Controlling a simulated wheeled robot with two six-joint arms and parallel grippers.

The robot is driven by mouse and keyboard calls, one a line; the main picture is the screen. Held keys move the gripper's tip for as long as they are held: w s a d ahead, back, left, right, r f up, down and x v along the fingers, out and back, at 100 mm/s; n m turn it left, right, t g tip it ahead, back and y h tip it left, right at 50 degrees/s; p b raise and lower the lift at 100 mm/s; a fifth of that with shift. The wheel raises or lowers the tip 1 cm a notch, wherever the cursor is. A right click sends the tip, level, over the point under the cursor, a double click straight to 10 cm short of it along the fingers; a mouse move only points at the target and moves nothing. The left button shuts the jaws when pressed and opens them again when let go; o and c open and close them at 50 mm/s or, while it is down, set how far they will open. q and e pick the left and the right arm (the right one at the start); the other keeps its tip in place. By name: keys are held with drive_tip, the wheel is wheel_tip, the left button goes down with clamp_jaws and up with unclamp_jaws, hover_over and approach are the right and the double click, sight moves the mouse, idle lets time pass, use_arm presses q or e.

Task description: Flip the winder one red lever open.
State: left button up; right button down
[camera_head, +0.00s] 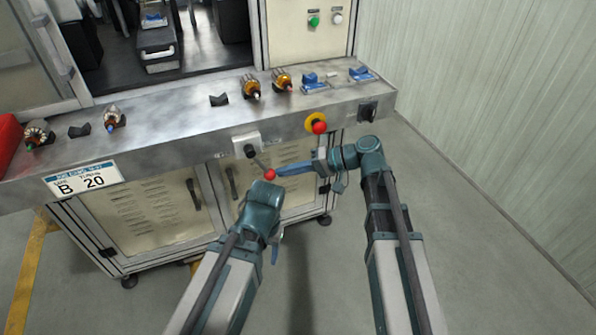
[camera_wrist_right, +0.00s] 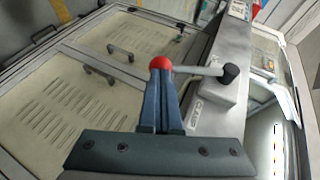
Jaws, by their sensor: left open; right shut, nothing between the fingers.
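The red lever is a thin grey rod with a red ball knob (camera_head: 270,175). Its black pivot (camera_head: 250,151) sits on a light plate on the machine's front face, and the rod slants down and right from it. In the right wrist view the red ball (camera_wrist_right: 160,63) is at the fingertips and the rod runs right to the pivot (camera_wrist_right: 230,73). My right gripper (camera_head: 279,171) is shut with nothing between its fingers, its tips at or against the ball; contact is unclear. My left gripper (camera_head: 275,248) is open and empty below the knob, its fingers mostly hidden by its wrist.
A red button on a yellow ring (camera_head: 318,125) and a black switch (camera_head: 367,111) are on the front face, right of the lever. Wound armatures (camera_head: 282,80) and blue holders (camera_head: 313,83) stand on the metal ledge (camera_head: 180,124). Floor on the right is clear.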

drive_tip(key=shift+a, duration=0.15)
drive_tip(key=s+a+f+m+t+y+b, duration=0.1)
drive_tip(key=a+y+b, duration=0.7)
drive_tip(key=b, duration=1.1)
wheel_tip(320, 180, down, 3)
drive_tip(key=s+m, duration=0.1)
drive_tip(key=m, duration=0.1)
drive_tip(key=shift+s+a+r+m, duration=0.15)
drive_tip(key=shift+s+a+m, duration=0.25)
drive_tip(key=shift+a, duration=0.1)
drive_tip(key=shift+s, duration=0.1)
